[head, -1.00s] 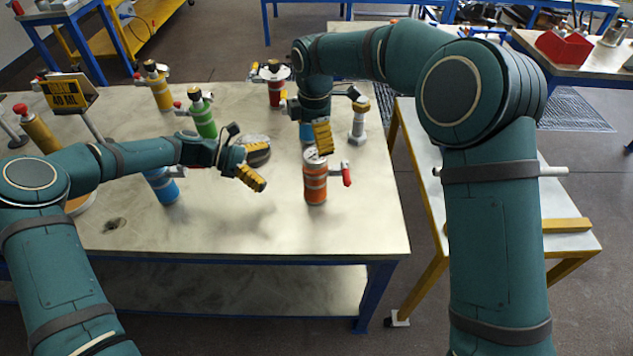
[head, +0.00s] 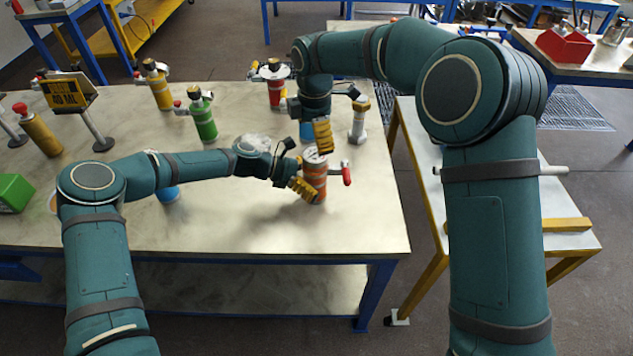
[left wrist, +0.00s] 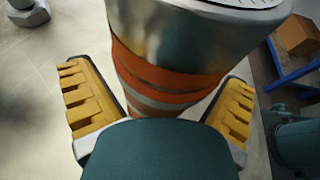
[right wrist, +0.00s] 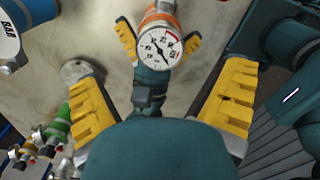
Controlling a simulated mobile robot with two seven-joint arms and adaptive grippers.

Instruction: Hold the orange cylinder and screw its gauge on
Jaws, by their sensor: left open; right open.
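In the left wrist view the cylinder (left wrist: 165,75) stands between the spread fingers, with no clear contact. My right gripper (head: 321,137) is open just above the gauge, pointing down. In the right wrist view its fingers are wide apart and empty.
Green (head: 203,116), yellow (head: 158,88) and red (head: 275,88) cylinders stand behind on the table (head: 240,225). A white-grey fitting (head: 358,120) stands right of my right gripper. A blue cylinder is partly hidden behind my left arm. The table's front is clear.

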